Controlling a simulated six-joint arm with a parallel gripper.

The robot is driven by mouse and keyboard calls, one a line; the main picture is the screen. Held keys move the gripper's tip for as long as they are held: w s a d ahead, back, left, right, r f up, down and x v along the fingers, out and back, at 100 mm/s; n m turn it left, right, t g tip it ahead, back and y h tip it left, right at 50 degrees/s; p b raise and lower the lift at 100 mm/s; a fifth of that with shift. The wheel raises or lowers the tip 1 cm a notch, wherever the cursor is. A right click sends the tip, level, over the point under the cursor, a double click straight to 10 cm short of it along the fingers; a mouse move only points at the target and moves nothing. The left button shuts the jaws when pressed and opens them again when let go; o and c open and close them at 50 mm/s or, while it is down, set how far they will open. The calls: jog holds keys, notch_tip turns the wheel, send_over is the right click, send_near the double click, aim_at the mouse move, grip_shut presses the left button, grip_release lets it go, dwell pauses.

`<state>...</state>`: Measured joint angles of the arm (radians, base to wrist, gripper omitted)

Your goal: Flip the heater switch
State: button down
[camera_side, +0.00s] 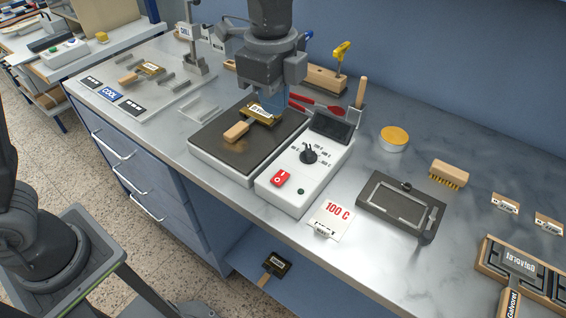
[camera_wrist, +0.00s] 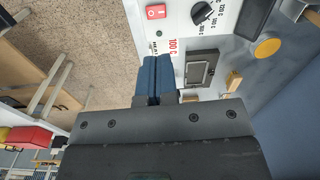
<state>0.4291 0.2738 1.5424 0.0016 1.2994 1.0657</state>
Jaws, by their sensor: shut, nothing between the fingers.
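The heater switch (camera_side: 280,178) is a red rocker on the front left of the white control box (camera_side: 299,199). It also shows at the top of the wrist view (camera_wrist: 156,12). A black dial (camera_side: 309,155) sits behind it, and a small green light is beside it. The box adjoins a dark hot plate (camera_side: 222,151) with a wooden-handled brass stamp (camera_side: 262,113) on it. My gripper (camera_wrist: 152,62) is shut and empty, its blue fingers together, with the switch ahead of the fingertips.
A card reading 100 C (camera_side: 329,219) lies before the box. A dark framed tray (camera_side: 400,203), a yellow-lidded tin (camera_side: 394,138) and a brush (camera_side: 449,174) stand to the right. A red-handled tool (camera_side: 316,105) and wooden block lie behind the plate.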

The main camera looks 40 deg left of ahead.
aim_at(283, 174)
jog(key=shift+w+d+f+m, duration=0.25)
jog(key=shift+d+f+m, duration=0.15)
jog(key=shift+d, duration=0.25)
notch_tip(283, 174, down, 14)
dwell(0.4)
